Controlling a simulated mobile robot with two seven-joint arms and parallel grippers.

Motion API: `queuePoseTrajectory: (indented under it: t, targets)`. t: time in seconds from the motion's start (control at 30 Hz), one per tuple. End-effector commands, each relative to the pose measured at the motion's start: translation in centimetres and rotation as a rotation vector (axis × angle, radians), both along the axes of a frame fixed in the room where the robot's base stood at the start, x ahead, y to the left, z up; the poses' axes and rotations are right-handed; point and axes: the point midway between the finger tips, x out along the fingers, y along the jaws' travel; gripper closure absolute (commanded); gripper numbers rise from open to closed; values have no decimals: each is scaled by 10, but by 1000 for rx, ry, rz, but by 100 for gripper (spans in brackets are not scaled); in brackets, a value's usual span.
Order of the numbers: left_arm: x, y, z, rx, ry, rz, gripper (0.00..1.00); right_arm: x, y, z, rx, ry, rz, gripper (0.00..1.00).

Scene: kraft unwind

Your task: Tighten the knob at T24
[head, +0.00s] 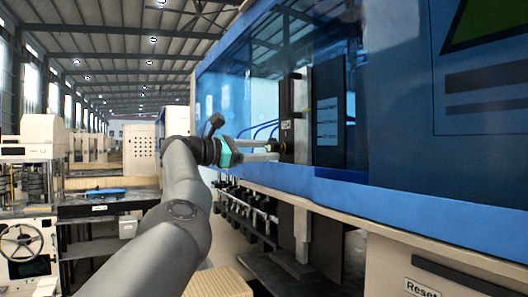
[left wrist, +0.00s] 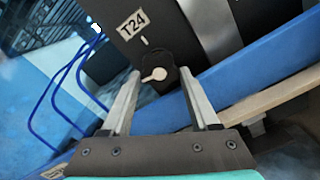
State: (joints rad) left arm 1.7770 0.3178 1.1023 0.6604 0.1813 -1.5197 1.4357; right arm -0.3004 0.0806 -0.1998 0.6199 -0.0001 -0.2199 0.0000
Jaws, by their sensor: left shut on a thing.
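The T24 label (left wrist: 133,24) is a pale tag on a dark panel (head: 299,105) of the blue machine. Below it in the left wrist view is the knob (left wrist: 157,74), a dark round part with a cream pointer that points to the lower left. My left gripper (left wrist: 159,72) has its two metal fingers on either side of the knob and is shut on it. In the head view my left gripper (head: 272,148) reaches right to the panel's lower edge, and the knob is mostly hidden there. My right gripper is not in view.
The blue machine (head: 420,195) fills the right side. Blue cables (left wrist: 66,85) hang left of the panel. Below are a row of dark fittings (head: 245,205) and a wooden surface (head: 215,284). Another machine (head: 30,190) and a workbench (head: 100,210) stand at the left.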

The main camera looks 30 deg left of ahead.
Motion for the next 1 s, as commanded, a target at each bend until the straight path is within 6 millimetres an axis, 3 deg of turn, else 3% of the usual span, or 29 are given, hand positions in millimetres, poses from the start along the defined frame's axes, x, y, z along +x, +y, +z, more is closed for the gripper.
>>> queuePoseTrajectory:
  t: [0.1,0.13,0.4,1.0]
  targets:
    - [-1,2,-1,0,2,1,94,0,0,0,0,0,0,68]
    - [-1,1,-1,0,2,1,38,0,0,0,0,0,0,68]
    - [0,1,0,-1,2,1,8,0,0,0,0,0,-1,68]
    - [0,-2,0,-66,40,-3,8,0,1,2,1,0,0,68]
